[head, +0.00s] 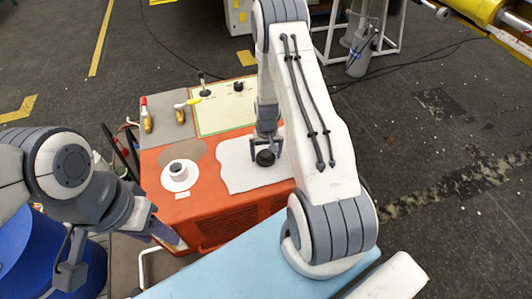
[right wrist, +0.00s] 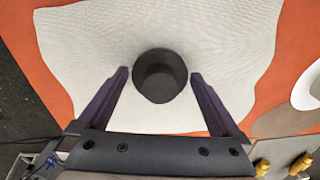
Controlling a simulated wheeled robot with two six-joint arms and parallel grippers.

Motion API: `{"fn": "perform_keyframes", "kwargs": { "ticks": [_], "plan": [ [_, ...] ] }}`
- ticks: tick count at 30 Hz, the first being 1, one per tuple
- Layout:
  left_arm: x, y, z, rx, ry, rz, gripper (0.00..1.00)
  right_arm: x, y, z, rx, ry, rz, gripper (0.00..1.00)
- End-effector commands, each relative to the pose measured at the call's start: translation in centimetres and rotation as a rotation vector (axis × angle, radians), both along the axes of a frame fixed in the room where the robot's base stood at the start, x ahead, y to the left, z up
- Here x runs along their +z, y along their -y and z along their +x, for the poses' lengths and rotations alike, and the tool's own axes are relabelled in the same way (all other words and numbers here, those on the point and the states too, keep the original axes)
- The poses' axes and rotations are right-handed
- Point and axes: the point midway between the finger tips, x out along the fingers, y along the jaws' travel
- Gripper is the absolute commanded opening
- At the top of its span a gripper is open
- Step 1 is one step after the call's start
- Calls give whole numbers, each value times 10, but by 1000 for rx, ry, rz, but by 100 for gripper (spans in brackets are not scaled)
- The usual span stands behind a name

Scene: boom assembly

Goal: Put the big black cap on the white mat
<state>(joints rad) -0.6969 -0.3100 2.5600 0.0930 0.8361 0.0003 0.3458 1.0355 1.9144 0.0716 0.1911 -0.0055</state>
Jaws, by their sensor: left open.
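The big black cap (head: 265,158) is at the white mat (head: 236,172), near its right part in the head view. In the right wrist view the cap (right wrist: 160,75) shows over the bare white cloth of the mat (right wrist: 80,50) and appears to rest on it. My right gripper (head: 266,148) is right above the mat, with its fingers on either side of the cap. The right wrist view shows a gap between the cap and each finger of the gripper (right wrist: 160,76), so it is open. My left gripper (head: 166,236) is open and empty, low beside the orange cabinet's front left.
The mat lies on an orange cabinet (head: 225,207). A white round part (head: 179,175) stands left of the mat. Screwdrivers (head: 147,120) and a cream panel (head: 222,118) with small black-topped items are behind. A light blue surface (head: 235,275) is in front.

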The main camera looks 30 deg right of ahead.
Motion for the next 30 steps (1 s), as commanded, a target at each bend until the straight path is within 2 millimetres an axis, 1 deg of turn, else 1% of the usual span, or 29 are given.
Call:
{"fn": "perform_keyframes", "kwargs": {
  "ticks": [3, 5, 8, 15, 18, 21, 25, 30],
  "plan": [
    [3, 0, 0, 0, 0, 0, 50, 6, 0, 0, 0, 1, 0, 100],
    [0, 0, 0, 0, 0, 0, 50, 10, 1, 1, 0, 3, -1, 100],
    [-4, 0, 0, 0, 0, 0, 50, 25, 1, 1, 0, 5, -2, 100],
    [-15, 0, 0, -1, 0, 0, 50, 74, 2, 1, 0, 6, -3, 100],
    [-18, 0, 0, -1, 0, 0, 50, 92, 2, 1, 0, 6, -2, 100],
    [-20, 0, 0, -1, 0, 0, 50, 107, 2, 0, 0, 4, -2, 100],
    [-21, 0, 0, -1, 0, 0, 50, 119, 2, 0, 0, 2, -1, 100],
    [-21, 0, 0, -1, 0, 0, 50, 124, 1, -1, 1, 0, 0, 100]
  ]
}}
